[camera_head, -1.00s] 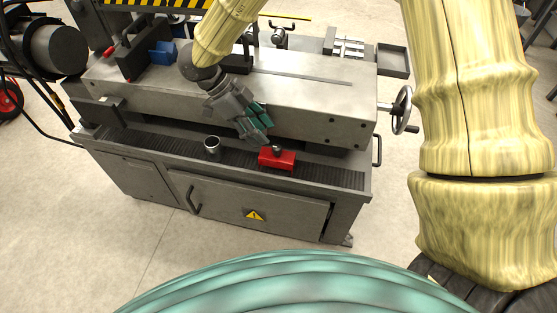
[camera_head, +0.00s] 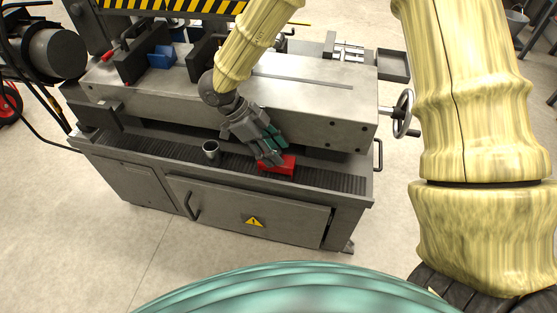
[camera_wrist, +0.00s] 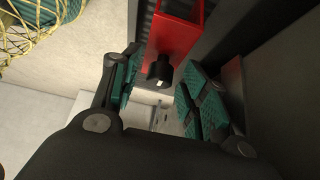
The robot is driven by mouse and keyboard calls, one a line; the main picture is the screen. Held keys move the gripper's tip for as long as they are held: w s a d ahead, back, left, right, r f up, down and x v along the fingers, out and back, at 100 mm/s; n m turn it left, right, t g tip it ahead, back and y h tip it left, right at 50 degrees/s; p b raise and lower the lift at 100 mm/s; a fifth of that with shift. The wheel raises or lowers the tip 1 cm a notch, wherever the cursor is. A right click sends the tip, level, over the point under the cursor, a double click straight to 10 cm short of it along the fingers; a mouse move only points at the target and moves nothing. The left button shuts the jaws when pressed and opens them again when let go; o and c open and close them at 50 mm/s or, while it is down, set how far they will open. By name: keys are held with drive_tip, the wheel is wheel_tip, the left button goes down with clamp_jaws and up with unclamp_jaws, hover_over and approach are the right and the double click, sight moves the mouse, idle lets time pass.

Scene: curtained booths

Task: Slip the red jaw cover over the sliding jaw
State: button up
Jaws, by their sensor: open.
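The red jaw cover (camera_head: 284,168) lies on the ribbed front ledge of the machine. In the wrist view, the cover (camera_wrist: 180,32) shows a black knob (camera_wrist: 160,70) on it. My gripper (camera_head: 274,153) is open over the cover, partly hiding it in the head view. In the wrist view, the green-padded fingers of my gripper (camera_wrist: 157,88) are spread, with the knob between and slightly beyond them; contact cannot be told. A dark upright jaw (camera_head: 203,55) on the machine bed, apparently the sliding jaw, is partly hidden behind my arm.
A blue block (camera_head: 161,57) sits against another dark jaw (camera_head: 131,64) at the left. A small metal cup (camera_head: 211,149) stands on the ledge left of my gripper. A handwheel (camera_head: 402,113) sticks out at the right. The bed's right part is clear.

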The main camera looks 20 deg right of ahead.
drive_tip(key=c, duration=0.9)
drive_tip(key=shift+c, duration=0.2)
drive_tip(key=shift+r, duration=0.1)
wheel_tip(320, 180, up, 7)
drive_tip(key=p, duration=0.9)
drive_tip(key=shift+s, duration=0.1)
